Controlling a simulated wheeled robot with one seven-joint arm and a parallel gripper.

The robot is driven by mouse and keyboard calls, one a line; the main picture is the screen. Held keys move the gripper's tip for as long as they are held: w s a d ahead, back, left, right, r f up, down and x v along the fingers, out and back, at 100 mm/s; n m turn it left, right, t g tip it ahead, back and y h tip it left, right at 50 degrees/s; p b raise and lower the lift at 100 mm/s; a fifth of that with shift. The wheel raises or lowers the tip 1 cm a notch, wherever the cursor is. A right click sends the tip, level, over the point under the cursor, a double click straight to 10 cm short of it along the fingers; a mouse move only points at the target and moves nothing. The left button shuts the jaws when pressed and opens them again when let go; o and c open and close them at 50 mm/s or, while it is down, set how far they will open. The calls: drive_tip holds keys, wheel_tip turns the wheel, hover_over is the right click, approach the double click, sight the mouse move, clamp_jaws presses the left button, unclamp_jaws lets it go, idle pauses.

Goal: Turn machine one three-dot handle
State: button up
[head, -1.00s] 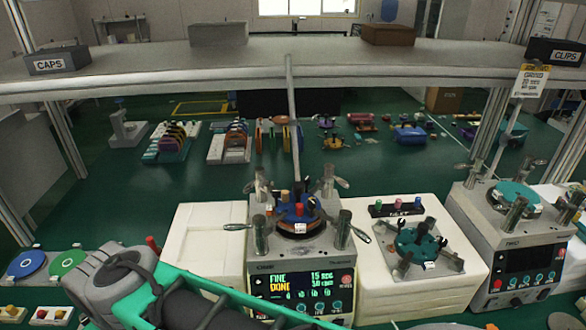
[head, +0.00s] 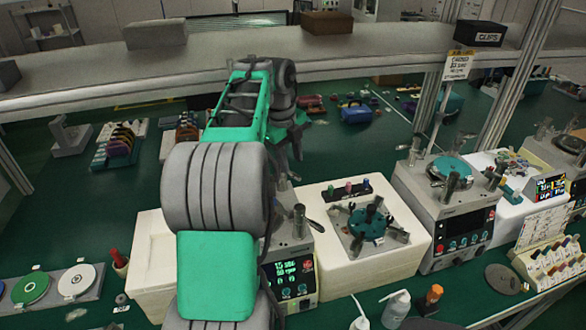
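A grey lapping machine (head: 302,262) with a lit screen and knobs stands low centre. My green and grey arm hides its left side and most of its top. One metal post with a dark-knobbed lever handle (head: 315,225) shows at its right edge. I cannot make out dots on it, and the other handles are hidden. I cannot tell from a label whether this is machine one. My arm rises in front of the machine and bends over beyond it.
A white block (head: 385,268) carrying a teal-plated fixture (head: 367,222) stands right of the machine. A second machine (head: 447,222) with a teal disc is farther right. A shelf (head: 400,58) crosses above. Squeeze bottles (head: 396,308) stand at the front. Coloured discs lie front left.

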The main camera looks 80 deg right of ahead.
sight(294, 173)
drive_tip(key=f, duration=0.4)
drive_tip(key=shift+s+d+f+p, duration=0.25)
drive_tip(key=shift+d+p, duration=0.05)
drive_tip(key=shift+d, duration=0.1)
drive_tip(key=shift+c, duration=0.5)
clamp_jaws()
drive_tip(key=shift+w+d+r, duration=0.1)
drive_tip(key=shift+d, duration=0.05)
idle(0.3)
